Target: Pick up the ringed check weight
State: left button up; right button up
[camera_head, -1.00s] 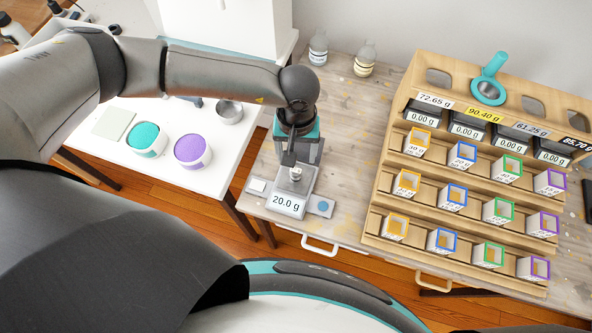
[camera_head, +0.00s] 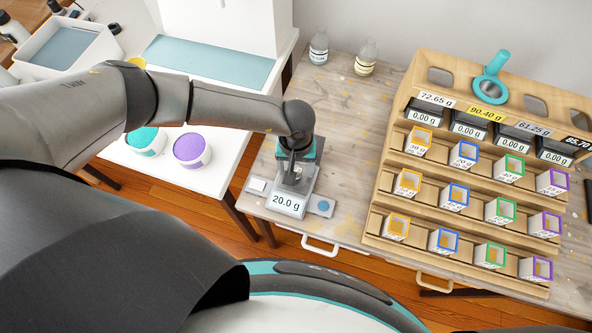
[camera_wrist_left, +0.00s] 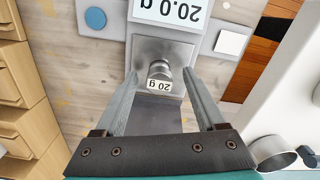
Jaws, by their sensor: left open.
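A small grey metal check weight (camera_wrist_left: 159,71) with a "20 g" label stands upright on the steel pan of a small scale (camera_wrist_left: 174,47). The scale's display (camera_head: 287,205) reads 20.0 g. My left gripper (camera_wrist_left: 160,76) is open, pointing down over the pan, with one finger on each side of the weight. Gaps show between the fingers and the weight. In the head view my left gripper (camera_head: 293,171) hides most of the weight. I cannot clearly make out a ring on it. My right gripper is not in view.
A wooden rack (camera_head: 370,217) with several coloured-frame boxes and displays stands to the right. Two bottles (camera_head: 319,47) stand behind. Teal and purple tubs (camera_head: 191,150) are on the left table.

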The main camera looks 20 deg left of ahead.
pick_arm(q)
grip_shut()
dwell(0.5)
jog(key=shift+r, duration=0.1)
